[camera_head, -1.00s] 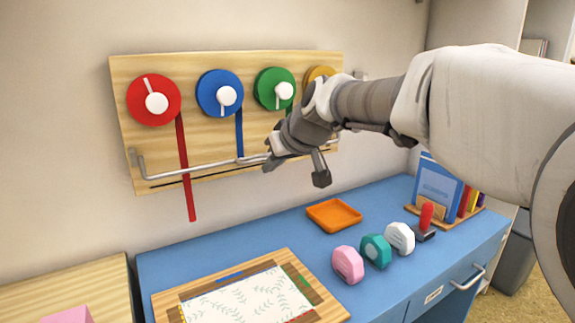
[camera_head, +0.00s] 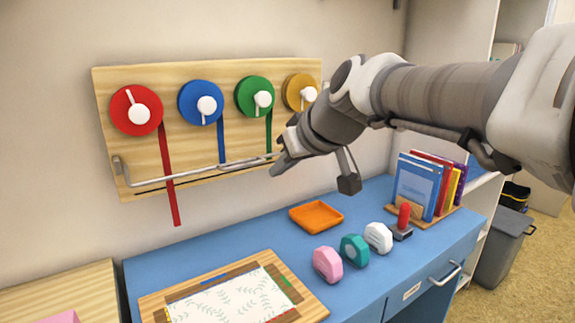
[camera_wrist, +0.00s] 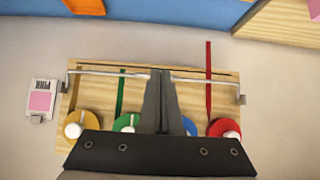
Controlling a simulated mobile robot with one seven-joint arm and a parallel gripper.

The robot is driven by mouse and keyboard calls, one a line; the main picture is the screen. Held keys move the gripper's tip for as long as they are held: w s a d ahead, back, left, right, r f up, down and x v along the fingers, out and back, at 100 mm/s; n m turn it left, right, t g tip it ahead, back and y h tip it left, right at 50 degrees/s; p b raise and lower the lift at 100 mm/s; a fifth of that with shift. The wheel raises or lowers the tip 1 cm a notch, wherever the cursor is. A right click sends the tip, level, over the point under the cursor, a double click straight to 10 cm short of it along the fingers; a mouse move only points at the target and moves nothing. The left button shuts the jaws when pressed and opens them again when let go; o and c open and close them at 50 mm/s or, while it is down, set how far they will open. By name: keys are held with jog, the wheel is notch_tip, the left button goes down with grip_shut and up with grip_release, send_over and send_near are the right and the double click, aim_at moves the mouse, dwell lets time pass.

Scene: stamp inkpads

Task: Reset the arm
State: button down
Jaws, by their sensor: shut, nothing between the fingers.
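My gripper (camera_head: 281,160) hangs in the air in front of the wooden wall board, above the blue desk. In the wrist view the two dark fingers of my gripper (camera_wrist: 163,76) are together with nothing between them. The wooden board (camera_head: 160,84) carries red (camera_head: 124,115), blue (camera_head: 189,92), green (camera_head: 245,84) and yellow (camera_head: 292,88) ribbon spools with white knobs. A metal bar (camera_head: 205,168) runs along its lower part. My arm covers part of the board's right side.
The blue desk (camera_head: 240,236) holds an orange tray (camera_head: 316,216), pink (camera_head: 327,264), teal (camera_head: 354,250) and white (camera_head: 378,237) dispensers, and a red-handled stamp (camera_head: 403,217). A framed leaf-pattern sheet (camera_head: 230,302) lies in front. Books (camera_head: 417,186) stand at right; a grey bin (camera_head: 502,245) is beside the desk.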

jog(key=shift+s+d, duration=0.15)
jog(key=s+d+f+m+g+h, duration=0.1)
jog(key=s+d+f+m+h, duration=0.25)
jog(key=s+d+f, duration=0.6)
jog(key=s+d+f+m+g+h, duration=0.15)
jog(key=s+d+f+m, duration=0.4)
jog(key=s, duration=0.65)
notch_tip(320, 180, up, 22)
jog(key=n+p, duration=0.2)
jog(key=p, duration=1.9)
jog(key=shift+d+f+h, duration=0.2)
jog(key=shift+d+h, duration=0.1)
jog(key=shift+w, duration=0.1)
